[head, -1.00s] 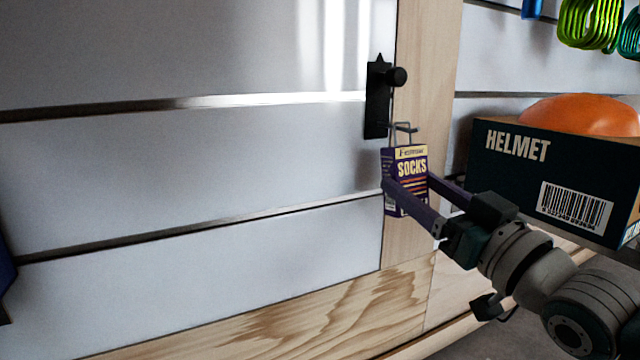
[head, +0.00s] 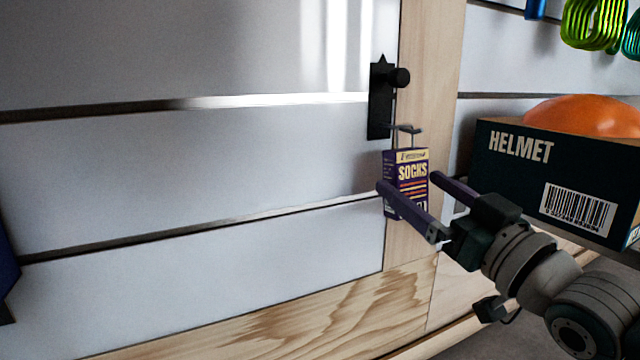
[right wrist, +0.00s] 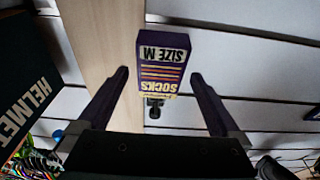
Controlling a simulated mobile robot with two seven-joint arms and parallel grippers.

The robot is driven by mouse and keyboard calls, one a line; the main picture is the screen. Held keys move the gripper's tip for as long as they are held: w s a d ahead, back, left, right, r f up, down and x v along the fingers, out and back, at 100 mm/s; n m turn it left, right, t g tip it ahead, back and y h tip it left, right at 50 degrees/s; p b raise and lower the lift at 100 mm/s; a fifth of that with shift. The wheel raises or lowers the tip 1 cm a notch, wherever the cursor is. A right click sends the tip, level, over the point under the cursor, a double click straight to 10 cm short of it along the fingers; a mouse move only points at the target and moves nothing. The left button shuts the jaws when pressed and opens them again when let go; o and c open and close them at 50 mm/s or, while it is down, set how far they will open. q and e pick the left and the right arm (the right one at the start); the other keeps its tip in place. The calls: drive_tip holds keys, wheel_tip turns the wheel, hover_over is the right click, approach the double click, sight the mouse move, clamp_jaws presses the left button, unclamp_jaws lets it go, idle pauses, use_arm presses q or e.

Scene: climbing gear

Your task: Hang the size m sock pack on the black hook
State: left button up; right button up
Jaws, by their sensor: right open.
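The size M sock pack (head: 408,170) is a small purple and cream box with a thin wire hanger on top. It is upright, just below the black hook (head: 380,100), which has a star-tipped plate and a round knob. In the right wrist view the pack (right wrist: 162,65) appears upside down, "SIZE M" readable. My right gripper (head: 408,182) is open, its fingers on either side of the pack, apart from it in the wrist view. My left gripper is out of view.
A dark helmet box (head: 550,185) with an orange helmet (head: 585,115) stands close to the right of my right arm. Green coiled gear (head: 592,25) hangs at the top right. A dark blue thing (head: 6,265) shows at the left edge. The slatted wall left of the hook is clear.

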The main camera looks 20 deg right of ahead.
drive_tip(key=shift+s, duration=0.25)
drive_tip(key=s+f+p, duration=0.2)
drive_tip(key=s+p, duration=0.3)
drive_tip(key=s, duration=0.4)
drive_tip(key=s+a+r+g+p, duration=0.2)
drive_tip(key=a+r+g+p, duration=0.15)
drive_tip(key=r+p, duration=1.15)
drive_tip(key=s+a+r+g+p, duration=0.1)
drive_tip(key=a+r+g+p, duration=0.25)
drive_tip(key=r+p, duration=1.1)
drive_tip(key=s+a+r+g+p, duration=0.1)
drive_tip(key=s+r+g+p, duration=0.3)
drive_tip(key=r+p, duration=0.7)
drive_tip(key=s+a+r+n+g+h+p, duration=0.1)
drive_tip(key=s+r+g+p, duration=0.1)
drive_tip(key=s+r+p, duration=0.9)
drive_tip(key=w+a+r+g+p, duration=0.1)
drive_tip(key=r+g+p, duration=0.2)
drive_tip(key=r+p, duration=0.85)
wheel_tip(320, 180, up, 33)
drive_tip(key=s+p, duration=0.1)
drive_tip(key=p, duration=3.9)
drive_tip(key=shift+s, duration=0.2)
